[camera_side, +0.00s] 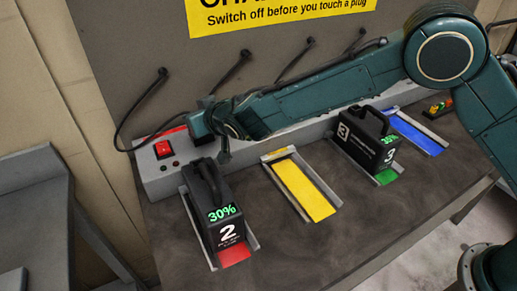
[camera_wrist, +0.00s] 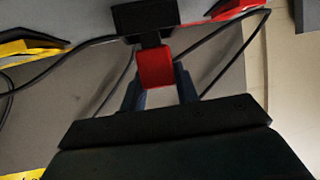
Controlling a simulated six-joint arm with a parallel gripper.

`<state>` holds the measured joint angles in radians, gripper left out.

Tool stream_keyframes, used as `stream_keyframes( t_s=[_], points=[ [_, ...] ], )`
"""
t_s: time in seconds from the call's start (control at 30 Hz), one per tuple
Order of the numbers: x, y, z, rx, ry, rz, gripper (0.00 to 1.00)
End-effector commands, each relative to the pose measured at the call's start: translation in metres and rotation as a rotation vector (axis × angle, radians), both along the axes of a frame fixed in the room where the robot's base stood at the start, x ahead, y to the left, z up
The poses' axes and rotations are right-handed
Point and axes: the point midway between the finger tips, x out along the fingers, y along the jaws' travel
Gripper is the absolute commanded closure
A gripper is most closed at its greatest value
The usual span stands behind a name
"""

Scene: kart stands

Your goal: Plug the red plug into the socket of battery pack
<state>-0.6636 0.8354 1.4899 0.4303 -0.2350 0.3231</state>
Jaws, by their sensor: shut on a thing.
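The red plug (camera_wrist: 155,68) shows in the wrist view between the two fingers of my gripper (camera_wrist: 158,85), which is shut on it. A black block (camera_wrist: 142,18) sits just beyond the plug; I cannot tell whether they touch. In the side view my gripper (camera_side: 222,152) is low over the grey charging strip, behind and right of battery pack 2 (camera_side: 208,190). That black pack stands in the bay with the red pad (camera_side: 235,254) and reads 30%. Battery pack 3 (camera_side: 365,140) stands in the green-pad bay. The plug is hidden in the side view, and no pack socket shows clearly.
The yellow-pad bay (camera_side: 304,190) and blue-pad bay (camera_side: 413,133) are empty. A red switch (camera_side: 164,149) sits on the grey strip (camera_side: 150,178). Black cables (camera_side: 234,68) come out of the back panel, and one loops down at the left. A yellow sign (camera_side: 270,14) hangs above.

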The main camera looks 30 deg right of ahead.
Motion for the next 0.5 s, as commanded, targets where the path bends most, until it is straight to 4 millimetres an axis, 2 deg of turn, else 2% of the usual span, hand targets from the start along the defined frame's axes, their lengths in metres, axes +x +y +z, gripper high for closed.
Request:
stream_keyframes(
  t_s=[0.27,0.5],
  points=[
    [0.0,0.0,0.048,0.004,-0.006,0.0,0.93],
    [0.0,0.0,0.1,0.004,-0.005,0.001,0.93]
  ],
)
